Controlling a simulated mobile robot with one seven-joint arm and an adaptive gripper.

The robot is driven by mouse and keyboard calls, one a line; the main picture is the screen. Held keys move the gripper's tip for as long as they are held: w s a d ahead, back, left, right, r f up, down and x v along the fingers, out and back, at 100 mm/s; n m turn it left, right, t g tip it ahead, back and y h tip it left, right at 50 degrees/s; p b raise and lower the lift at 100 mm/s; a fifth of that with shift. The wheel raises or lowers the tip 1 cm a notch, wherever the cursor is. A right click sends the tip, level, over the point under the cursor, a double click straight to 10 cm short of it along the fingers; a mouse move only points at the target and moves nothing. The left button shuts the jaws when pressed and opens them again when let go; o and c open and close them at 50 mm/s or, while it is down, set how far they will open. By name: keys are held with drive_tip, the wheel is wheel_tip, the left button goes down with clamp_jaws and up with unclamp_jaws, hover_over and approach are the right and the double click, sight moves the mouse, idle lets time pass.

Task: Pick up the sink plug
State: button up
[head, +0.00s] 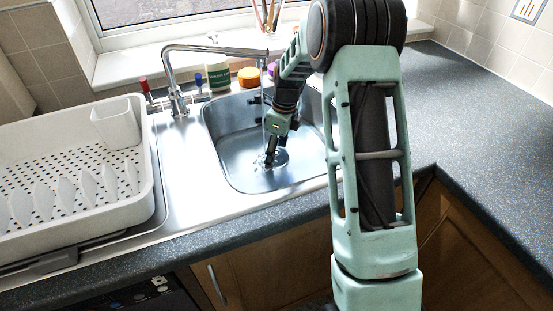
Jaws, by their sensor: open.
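The steel sink basin (235,165) is in the middle of the head view. My gripper (269,160) reaches down into it, fingers pointing at the basin floor close to the drain area. The gripper is small and dark here, and it is open. I cannot clearly make out the sink plug; the dark fingers and the bright, rippled patch around them hide or blend with whatever is at the drain. I cannot tell whether the fingers touch anything.
A chrome tap (174,85) arches over the basin, its spout close to my arm. Jars, including a green one (217,77) and an orange-lidded one (248,77), line the back. A white dish rack (60,120) stands left. The right worktop (470,110) is clear.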

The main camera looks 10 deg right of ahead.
drive_tip(key=shift+c, duration=0.2)
drive_tip(key=c, duration=1.2)
drive_tip(key=shift+r, duration=0.1)
